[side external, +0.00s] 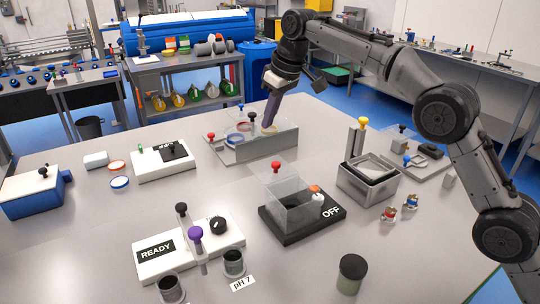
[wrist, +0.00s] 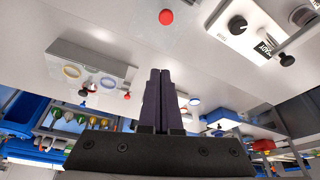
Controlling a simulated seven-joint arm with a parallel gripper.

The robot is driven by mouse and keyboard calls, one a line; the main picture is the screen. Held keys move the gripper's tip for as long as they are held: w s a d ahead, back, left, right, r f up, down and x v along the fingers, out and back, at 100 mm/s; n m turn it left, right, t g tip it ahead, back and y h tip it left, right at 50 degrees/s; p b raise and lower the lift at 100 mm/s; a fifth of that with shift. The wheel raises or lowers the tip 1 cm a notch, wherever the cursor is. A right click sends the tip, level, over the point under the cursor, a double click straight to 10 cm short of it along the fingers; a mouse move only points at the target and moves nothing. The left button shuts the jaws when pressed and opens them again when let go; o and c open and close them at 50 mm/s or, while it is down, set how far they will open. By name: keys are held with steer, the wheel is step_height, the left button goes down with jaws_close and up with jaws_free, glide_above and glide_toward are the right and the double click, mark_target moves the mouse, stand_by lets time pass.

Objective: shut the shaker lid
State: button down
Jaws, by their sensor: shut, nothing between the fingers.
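The shaker seems to be the black base (side external: 325,212) marked OFF, with a clear box-like lid (side external: 283,200) topped by a red knob (side external: 276,166). A small white bottle with an orange cap shows at the lid's right side. I cannot tell exactly how the lid sits on the base. A red knob (wrist: 166,17) also shows at the top of the wrist view, ahead of my fingertips. My gripper (side external: 268,124) is shut and empty, behind the shaker and apart from it. Its dark fingers (wrist: 160,72) are pressed together in the wrist view.
A grey carrier (side external: 260,150) with coloured rings lies beneath or beside my fingertips. A metal box (side external: 345,182) with a yellow-knobbed post stands right of the shaker. A white READY unit (side external: 175,257) and grey cups are in front. Clear table lies left of the shaker.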

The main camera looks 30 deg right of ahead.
mark_target(266, 168)
steer(key=x, duration=1)
steer(key=shift+s+a+f, duration=0.15)
steer(key=shift+a+f, duration=0.15)
steer(key=shift+f, duration=0.15)
steer(key=shift+s+d+r, duration=0.1)
steer(key=shift+s+d, duration=0.15)
steer(key=shift+s, duration=0.35)
steer(key=shift+s+d, duration=0.3)
steer(key=shift+s, duration=0.3)
steer(key=shift+s+d+r, duration=0.1)
steer(key=shift+s+d, duration=0.15)
steer(key=shift+s, duration=0.35)
steer(key=s, duration=1.1)
steer(key=shift+f, duration=0.15)
steer(key=shift+f, duration=0.1)
